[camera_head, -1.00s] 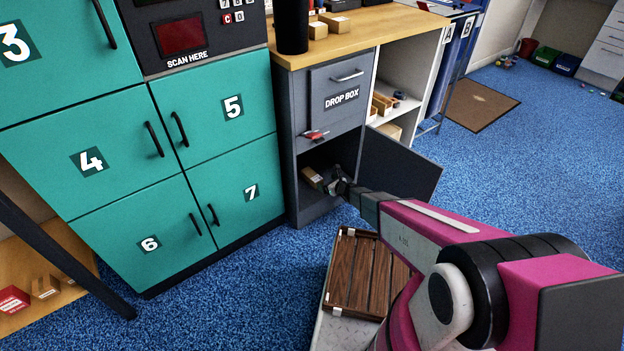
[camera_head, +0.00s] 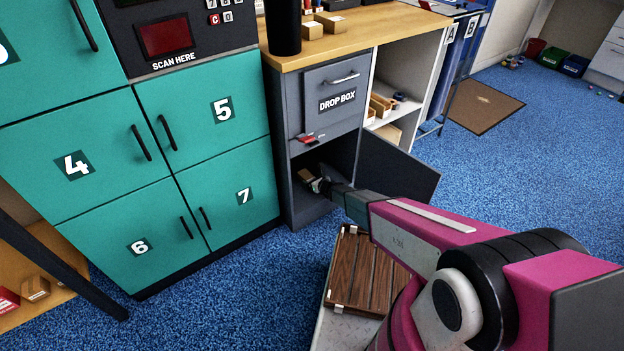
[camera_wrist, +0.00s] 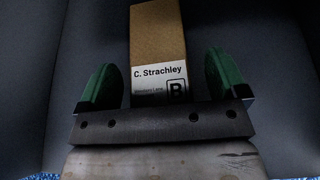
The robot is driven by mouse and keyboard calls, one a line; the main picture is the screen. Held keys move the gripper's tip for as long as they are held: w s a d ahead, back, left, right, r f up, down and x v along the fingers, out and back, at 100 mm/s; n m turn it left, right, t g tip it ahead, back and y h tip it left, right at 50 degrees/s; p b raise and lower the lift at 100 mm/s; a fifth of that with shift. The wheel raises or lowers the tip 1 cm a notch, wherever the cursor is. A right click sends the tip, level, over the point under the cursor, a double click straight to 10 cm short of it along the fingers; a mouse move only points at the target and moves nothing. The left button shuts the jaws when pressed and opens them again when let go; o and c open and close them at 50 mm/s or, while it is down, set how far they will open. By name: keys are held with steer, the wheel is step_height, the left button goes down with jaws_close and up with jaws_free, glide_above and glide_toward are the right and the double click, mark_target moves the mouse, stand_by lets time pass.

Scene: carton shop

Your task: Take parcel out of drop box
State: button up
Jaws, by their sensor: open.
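The drop box (camera_head: 337,84) is a grey cabinet with a drawer above and an open lower compartment. Its dark door (camera_head: 398,172) is swung open to the right. The parcel (camera_head: 306,176) lies inside the lower compartment, partly hidden by my gripper in the head view. In the wrist view the parcel (camera_wrist: 158,42) is a brown box with a white label reading "C. Strachley" and a boxed "B". My gripper (camera_wrist: 162,80) is open, with a green finger on each side of the parcel's near end and a gap at both sides. It also shows in the compartment opening (camera_head: 320,185).
A red-tagged key or handle (camera_head: 308,139) sticks out above the compartment. Teal numbered lockers (camera_head: 205,120) stand to the left. A wooden slatted tray (camera_head: 368,272) lies below my arm. Blue carpet (camera_head: 540,160) is free at the right.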

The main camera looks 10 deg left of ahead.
steer(key=shift+w+a+f, duration=0.15)
steer(key=shift+w+a, duration=0.05)
steer(key=shift+a, duration=0.15)
steer(key=c, duration=1.1)
steer(key=shift+r, duration=0.2)
